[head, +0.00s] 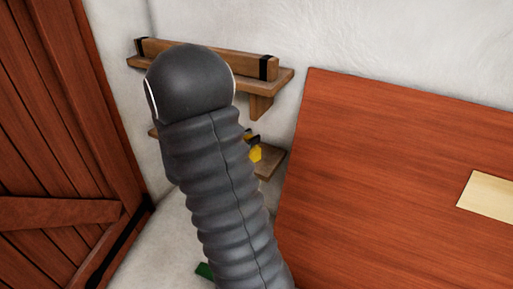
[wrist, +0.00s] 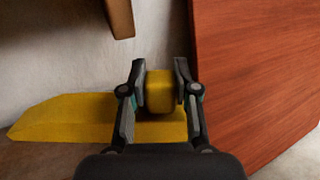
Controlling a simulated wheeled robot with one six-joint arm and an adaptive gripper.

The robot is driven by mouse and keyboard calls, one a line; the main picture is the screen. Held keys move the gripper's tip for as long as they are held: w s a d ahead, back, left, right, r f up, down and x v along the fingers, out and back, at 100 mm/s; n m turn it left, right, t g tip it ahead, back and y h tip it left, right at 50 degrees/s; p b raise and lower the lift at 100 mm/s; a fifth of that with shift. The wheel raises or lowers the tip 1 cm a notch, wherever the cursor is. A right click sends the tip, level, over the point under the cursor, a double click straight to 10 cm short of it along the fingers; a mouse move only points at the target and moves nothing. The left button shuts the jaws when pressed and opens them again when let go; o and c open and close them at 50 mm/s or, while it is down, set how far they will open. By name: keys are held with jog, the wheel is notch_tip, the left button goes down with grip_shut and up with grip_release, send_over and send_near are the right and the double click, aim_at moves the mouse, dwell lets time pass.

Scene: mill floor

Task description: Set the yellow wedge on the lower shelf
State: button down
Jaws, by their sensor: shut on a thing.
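The yellow wedge (wrist: 75,118) shows in the wrist view, a long piece tapering to the left, with a raised yellow knob (wrist: 160,90) between my fingers. My gripper (wrist: 161,82) is shut on the knob. The wedge is at the lower shelf (wrist: 40,158), very close above it or touching it; I cannot tell which. In the head view a small part of the yellow wedge (head: 255,154) shows at the lower shelf (head: 270,165), right of my arm. My arm hides the rest of the wedge and most of that shelf.
An upper shelf (head: 284,83) with a wooden beam (head: 205,58) is above the lower one. Its bracket (wrist: 120,16) hangs close above in the wrist view. A reddish wooden surface (head: 395,170) stands close on the right. A plank door (head: 60,130) is at left.

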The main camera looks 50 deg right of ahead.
jog(key=d, duration=0.2)
jog(key=w+d, duration=0.1)
jog(key=d, duration=0.1)
jog(key=shift+w+d+f+b, duration=0.1)
jog(key=shift+f+b, duration=0.15)
jog(key=shift+f, duration=0.9)
jog(key=shift+d+f+b, duration=0.15)
jog(key=shift+f+b, duration=0.05)
jog(key=shift+f, duration=0.9)
jog(key=shift+w+d+f+b, duration=0.1)
jog(key=shift+f+b, duration=0.15)
jog(key=shift+f, duration=0.9)
jog(key=shift+d+f, duration=0.1)
jog(key=shift+d, duration=0.05)
jog(key=shift+f, duration=0.2)
jog(key=c, duration=0.9)
grip_release()
jog(key=shift+o, duration=0.2)
